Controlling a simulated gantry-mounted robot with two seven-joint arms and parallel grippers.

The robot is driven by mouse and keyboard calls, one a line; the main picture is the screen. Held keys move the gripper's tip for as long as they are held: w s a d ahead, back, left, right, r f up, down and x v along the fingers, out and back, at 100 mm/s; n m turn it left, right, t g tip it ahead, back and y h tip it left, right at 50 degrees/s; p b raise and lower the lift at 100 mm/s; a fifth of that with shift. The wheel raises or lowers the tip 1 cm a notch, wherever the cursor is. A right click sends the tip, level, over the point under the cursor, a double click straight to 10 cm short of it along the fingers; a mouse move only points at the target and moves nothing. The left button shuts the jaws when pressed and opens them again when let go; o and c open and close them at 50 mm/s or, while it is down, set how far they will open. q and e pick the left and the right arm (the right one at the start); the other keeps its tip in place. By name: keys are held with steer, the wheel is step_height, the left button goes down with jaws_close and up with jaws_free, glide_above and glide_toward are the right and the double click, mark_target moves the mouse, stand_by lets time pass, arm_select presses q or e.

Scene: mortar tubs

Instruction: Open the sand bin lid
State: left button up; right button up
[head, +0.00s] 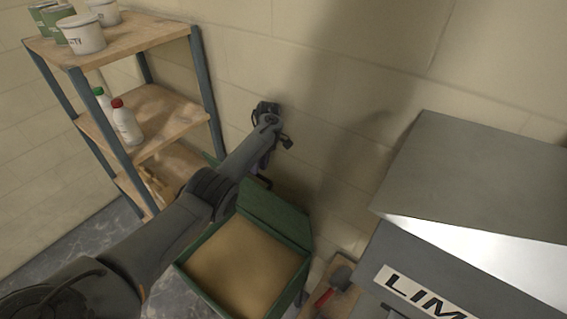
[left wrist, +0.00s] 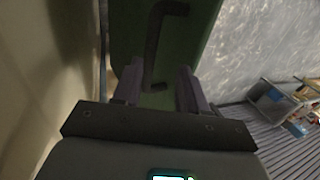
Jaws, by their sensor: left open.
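The green sand bin (head: 205,285) stands on the floor below my left arm, with sand (head: 245,262) in plain view inside. Its green lid (head: 277,218) is raised at the back, by the wall; my arm covers part of it. In the left wrist view the green lid (left wrist: 205,20) fills the top middle, with a dark bar handle (left wrist: 152,48) on it. My left gripper (left wrist: 157,80) is open, its fingers on either side of the handle's near end; I cannot tell whether they touch it. In the head view its fingers are mostly hidden behind my arm. My right gripper is out of view.
A shelf unit (head: 150,110) with tubs and bottles stands on the left. A grey lime bin (head: 470,180) stands on the right. A red-handled tool (head: 325,297) lies between the bins. The block wall (head: 330,90) is close behind my left wrist.

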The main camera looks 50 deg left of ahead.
arm_select(q)
steer(key=w+d+r+p, duration=0.2)
steer(key=d+r+p, duration=0.3)
steer(key=d, duration=0.5)
steer(key=shift+w+d+r+p, duration=0.3)
steer(key=shift+w+r+p, duration=0.1)
steer(key=shift+r, duration=0.15)
